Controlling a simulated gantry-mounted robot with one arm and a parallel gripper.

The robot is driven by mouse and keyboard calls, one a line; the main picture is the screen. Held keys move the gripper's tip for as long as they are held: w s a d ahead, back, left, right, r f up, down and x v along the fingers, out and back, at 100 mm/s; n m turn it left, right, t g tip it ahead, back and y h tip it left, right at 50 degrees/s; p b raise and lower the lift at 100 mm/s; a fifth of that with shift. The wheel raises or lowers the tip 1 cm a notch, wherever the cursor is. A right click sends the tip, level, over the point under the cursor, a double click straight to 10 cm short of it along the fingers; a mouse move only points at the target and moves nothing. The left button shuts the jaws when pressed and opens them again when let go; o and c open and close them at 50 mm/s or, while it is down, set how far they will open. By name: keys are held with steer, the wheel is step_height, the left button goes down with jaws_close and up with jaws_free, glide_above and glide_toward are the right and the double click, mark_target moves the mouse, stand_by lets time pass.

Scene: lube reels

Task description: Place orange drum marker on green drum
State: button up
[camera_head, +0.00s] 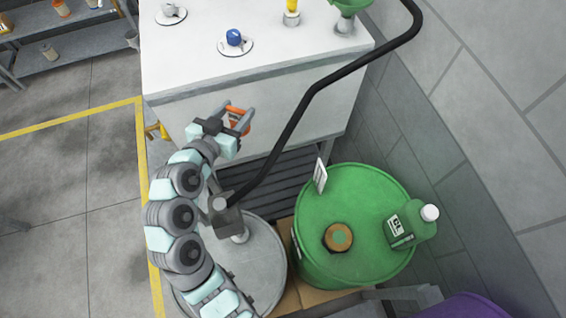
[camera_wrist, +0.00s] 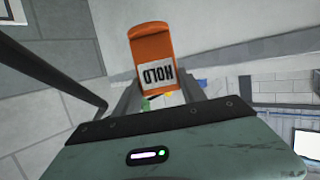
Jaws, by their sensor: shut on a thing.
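The orange drum marker (camera_head: 238,118) is held in my gripper (camera_head: 236,121), raised in front of the white cabinet in the head view. In the wrist view the marker (camera_wrist: 151,50) stands out between the fingers and bears a white label reading "HOLD", seen upside down. My gripper is shut on it. The green drum (camera_head: 372,190) stands to the right of and below my gripper in the head view, apart from it. On its top are a brown round cap (camera_head: 338,237), a green bottle with a white lid (camera_head: 411,225) and an upright white card (camera_head: 320,176) at the rim.
A grey drum (camera_head: 262,262) with a pump stands left of the green drum. Its black hose (camera_head: 305,105) arches up between my gripper and the green drum. The white cabinet (camera_head: 205,72) is behind. A purple drum (camera_head: 465,307) is at lower right.

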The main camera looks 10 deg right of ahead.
steer(key=d+f+m+g+h, duration=0.1)
steer(key=d+m+g+h, duration=0.15)
steer(key=d, duration=0.95)
steer(key=m+g+h, duration=0.5)
steer(key=m+g, duration=0.3)
glide_above(372, 192)
steer(key=f, duration=0.2)
steer(key=shift+t, duration=0.25)
steer(key=shift+f+p, duration=0.7)
steer(key=shift+f, duration=9.1)
steer(key=shift+f+b, duration=0.2)
steer(key=shift+b, duration=0.15)
steer(key=o, duration=1.3)
steer(key=shift+r, duration=0.1)
steer(key=shift+o, duration=0.2)
